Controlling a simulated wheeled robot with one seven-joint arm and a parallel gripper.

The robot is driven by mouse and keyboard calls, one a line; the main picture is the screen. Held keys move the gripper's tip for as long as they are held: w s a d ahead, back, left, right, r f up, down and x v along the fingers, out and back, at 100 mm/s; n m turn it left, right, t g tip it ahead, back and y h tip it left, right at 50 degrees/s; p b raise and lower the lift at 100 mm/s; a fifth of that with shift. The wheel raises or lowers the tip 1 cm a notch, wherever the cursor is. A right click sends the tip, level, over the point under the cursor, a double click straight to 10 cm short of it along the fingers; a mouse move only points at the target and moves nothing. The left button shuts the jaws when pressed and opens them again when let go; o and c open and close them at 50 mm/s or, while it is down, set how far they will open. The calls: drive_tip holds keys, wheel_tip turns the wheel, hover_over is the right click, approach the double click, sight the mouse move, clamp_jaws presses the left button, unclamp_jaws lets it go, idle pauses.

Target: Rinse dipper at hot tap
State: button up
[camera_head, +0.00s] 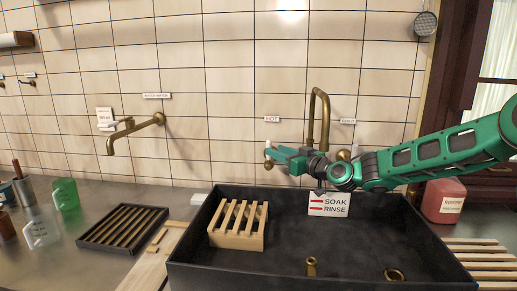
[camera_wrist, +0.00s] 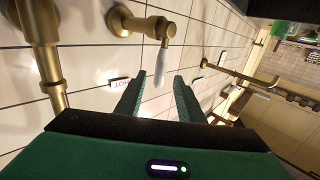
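My gripper (camera_head: 285,158) reaches left across the tiled wall, left of the brass spout (camera_head: 320,115). In the wrist view its two fingers (camera_wrist: 160,82) are apart with nothing between them. A brass valve with a white lever (camera_wrist: 163,52) lies just beyond the fingertips, near the HOT label (camera_wrist: 120,82). In the head view the HOT label (camera_head: 272,119) is above my gripper, which partly hides the valve. The COLD label (camera_head: 348,121) is right of the spout. No dipper is clearly identifiable; a round grey thing (camera_head: 426,24) hangs at upper right.
The dark sink (camera_head: 350,235) holds a wooden slatted rack (camera_head: 240,226), a small brass piece (camera_head: 311,267) and a brass ring (camera_head: 395,275). A SOAK/RINSE sign (camera_head: 329,204) stands at its back. A second brass tap (camera_head: 135,131) is on the wall at left.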

drive_tip(key=x, duration=0.9)
drive_tip(key=shift+w+a, duration=0.1)
drive_tip(key=shift+w, duration=0.05)
drive_tip(key=shift+c, duration=0.7)
clamp_jaws()
